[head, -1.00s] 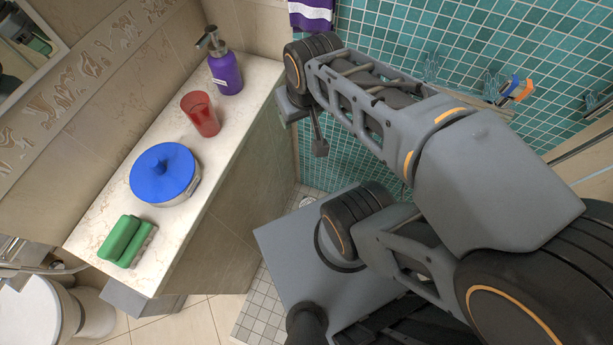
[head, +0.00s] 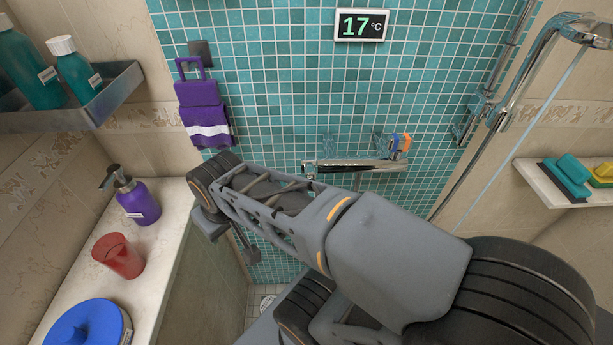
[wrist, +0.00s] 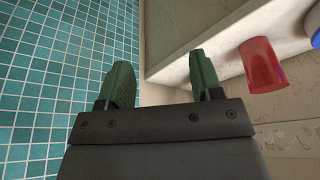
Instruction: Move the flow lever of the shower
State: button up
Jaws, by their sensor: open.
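The shower mixer (head: 355,165) is a chrome bar on the teal tiled wall in the head view, behind my arm. An orange and blue piece (head: 402,143) sits at its right end. I cannot tell which part is the flow lever. In the wrist view my gripper (wrist: 162,78) is open and empty, with its two green fingers apart. In the head view my gripper is at the lower left of the mixer, beside the counter and clear of the mixer. The mixer is not in the wrist view.
The counter (head: 161,200) at left holds a purple pump bottle (head: 138,200), a red cup (head: 118,255) and a blue-lidded jar (head: 88,325). A purple towel (head: 203,110) hangs on the wall. A display (head: 361,25) reads 17 °C. A shelf (head: 570,188) with sponges is at right.

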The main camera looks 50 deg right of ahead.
aim_at(308, 163)
jog(key=u, duration=0.05)
jog(key=k, duration=0.5)
jog(key=z, duration=1.55)
jog(key=k, duration=0.45)
jog(key=u, duration=1.4)
